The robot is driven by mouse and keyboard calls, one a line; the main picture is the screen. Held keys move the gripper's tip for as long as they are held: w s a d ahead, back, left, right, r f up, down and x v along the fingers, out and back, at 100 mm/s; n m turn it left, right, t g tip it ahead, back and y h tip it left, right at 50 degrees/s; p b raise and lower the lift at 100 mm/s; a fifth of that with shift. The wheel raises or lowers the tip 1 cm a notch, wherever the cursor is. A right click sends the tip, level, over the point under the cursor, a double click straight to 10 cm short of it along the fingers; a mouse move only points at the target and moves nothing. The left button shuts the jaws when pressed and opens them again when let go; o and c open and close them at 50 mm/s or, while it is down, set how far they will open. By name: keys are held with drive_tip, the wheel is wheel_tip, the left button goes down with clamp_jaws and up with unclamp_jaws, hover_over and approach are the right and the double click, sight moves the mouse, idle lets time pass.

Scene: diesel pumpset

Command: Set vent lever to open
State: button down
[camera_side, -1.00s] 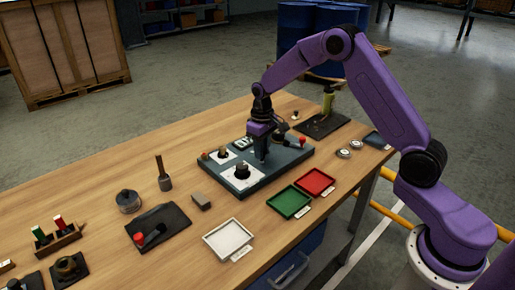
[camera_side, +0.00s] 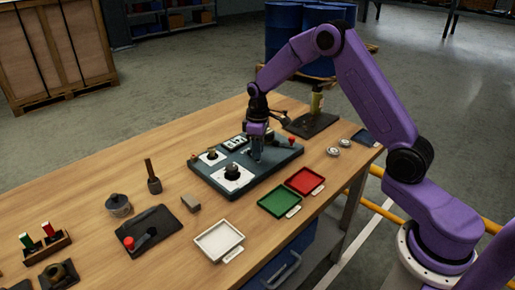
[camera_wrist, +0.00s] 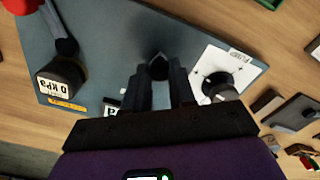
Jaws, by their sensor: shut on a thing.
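A blue-grey panel (camera_side: 208,181) lies on the bench and also fills much of the wrist view (camera_wrist: 95,30). My gripper (camera_side: 255,158) points down over its middle. In the wrist view my gripper (camera_wrist: 158,72) is shut on a small dark part (camera_wrist: 157,62) that sits on the panel; the fingers hide most of it. A lever with a red ball end (camera_side: 292,140) stands at the panel's right end, and its red ball (camera_wrist: 20,5) shows at the wrist view's top left. I cannot read which part is labelled as the vent lever.
Green (camera_side: 279,203), red (camera_side: 305,181) and white (camera_side: 219,240) trays lie in front. Another red-ended lever (camera_side: 129,243) is on a black plate at left.

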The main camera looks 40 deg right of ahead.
drive_tip(key=c, duration=0.9)
unclamp_jaws()
drive_tip(key=shift+c, duration=0.2)
drive_tip(key=shift+r, duration=0.1)
wheel_tip(320, 180, up, 17)
drive_tip(key=shift+r, duration=0.2)
